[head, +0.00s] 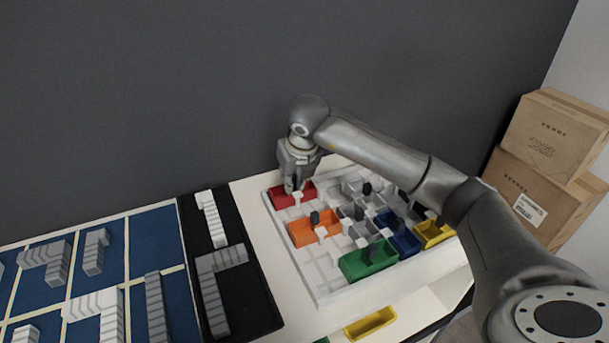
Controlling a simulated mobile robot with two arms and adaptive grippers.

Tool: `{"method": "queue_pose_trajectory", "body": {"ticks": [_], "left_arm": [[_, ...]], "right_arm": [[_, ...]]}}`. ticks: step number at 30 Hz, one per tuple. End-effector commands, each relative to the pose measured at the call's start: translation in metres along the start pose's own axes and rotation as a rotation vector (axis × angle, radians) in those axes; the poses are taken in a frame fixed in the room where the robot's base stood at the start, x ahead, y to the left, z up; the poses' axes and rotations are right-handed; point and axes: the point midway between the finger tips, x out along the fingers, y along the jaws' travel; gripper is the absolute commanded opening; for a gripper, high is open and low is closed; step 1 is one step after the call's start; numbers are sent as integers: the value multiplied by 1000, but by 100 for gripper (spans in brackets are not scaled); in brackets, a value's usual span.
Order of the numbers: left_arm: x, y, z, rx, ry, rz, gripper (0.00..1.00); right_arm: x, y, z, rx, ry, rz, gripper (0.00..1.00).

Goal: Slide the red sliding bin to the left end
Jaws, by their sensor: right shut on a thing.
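The red sliding bin (281,201) sits in the back left part of the white tray (319,285), at its far edge. The exact contact is too small to make out. My left gripper is not in view.
An orange bin (304,236), a green bin (365,266), a blue bin (408,243) and a yellow bin (436,237) share the tray. Grey and white blocks lie on a black mat (262,312) and blue panels (156,243) at left. Cartons (545,135) stand at right.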

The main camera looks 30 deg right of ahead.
Motion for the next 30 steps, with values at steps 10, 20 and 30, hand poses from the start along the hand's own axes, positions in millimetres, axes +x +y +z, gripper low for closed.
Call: {"method": "queue_pose_trajectory", "body": {"ticks": [10, 20, 30], "left_arm": [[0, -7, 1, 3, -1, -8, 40], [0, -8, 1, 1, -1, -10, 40], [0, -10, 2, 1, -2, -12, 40]], "right_arm": [[0, 5, 0, -2, -2, 9, 0], [0, 4, 0, -1, -1, 7, 36], [-17, 4, 1, 0, -4, 7, 36]]}}
